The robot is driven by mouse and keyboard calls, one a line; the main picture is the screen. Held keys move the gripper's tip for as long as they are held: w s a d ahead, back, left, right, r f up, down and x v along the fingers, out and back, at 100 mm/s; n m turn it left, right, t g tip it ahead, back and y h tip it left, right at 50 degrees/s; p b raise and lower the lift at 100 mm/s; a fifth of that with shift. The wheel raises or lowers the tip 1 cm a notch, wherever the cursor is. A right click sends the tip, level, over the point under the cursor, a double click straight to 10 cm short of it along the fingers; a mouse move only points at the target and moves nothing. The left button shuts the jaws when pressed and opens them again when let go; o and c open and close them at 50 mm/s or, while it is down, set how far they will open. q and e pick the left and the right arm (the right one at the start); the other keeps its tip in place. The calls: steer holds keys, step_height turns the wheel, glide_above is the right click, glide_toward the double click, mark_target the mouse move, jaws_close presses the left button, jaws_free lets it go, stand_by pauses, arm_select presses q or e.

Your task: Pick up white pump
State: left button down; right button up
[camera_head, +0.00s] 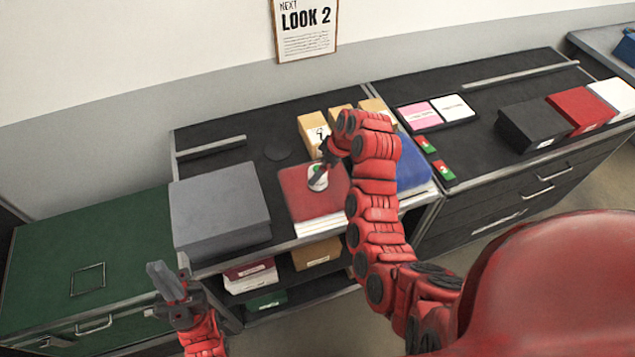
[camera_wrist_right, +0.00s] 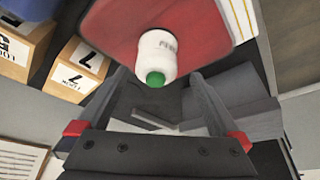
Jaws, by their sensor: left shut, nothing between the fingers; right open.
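No shoe shows clearly in either view. A white bottle-like container (camera_head: 318,178) with a green end rests on the red-topped stack. In the right wrist view this white container (camera_wrist_right: 157,52) shows dark lettering, too blurred to read. My right gripper (camera_wrist_right: 160,82) is open and empty, its fingertips on either side of the container's green end; touching cannot be told. In the head view my right gripper (camera_head: 322,163) partly hides the container. My left gripper (camera_head: 167,282) is shut and empty, low at the front left. A white box (camera_head: 614,94) stands at the far right.
Grey box (camera_head: 219,208) stands left of the red-topped stack (camera_head: 312,199); a blue item (camera_head: 412,165) lies right. Tan numbered boxes (camera_head: 312,128) stand behind. Black (camera_head: 538,128) and red (camera_head: 581,108) boxes sit right. The green cabinet top (camera_head: 120,240) is mostly clear.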

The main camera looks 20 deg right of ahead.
steer(key=shift+p, duration=0.3)
steer(key=p+x, duration=0.1)
steer(key=x, duration=0.1)
steer(key=p+x, duration=0.2)
steer(key=shift+d+f, duration=0.2)
steer(key=shift+f, duration=0.05)
steer(key=shift+w+f, duration=0.2)
steer(key=shift+f, duration=0.15)
jaws_close()
steer(key=shift+r, duration=0.1)
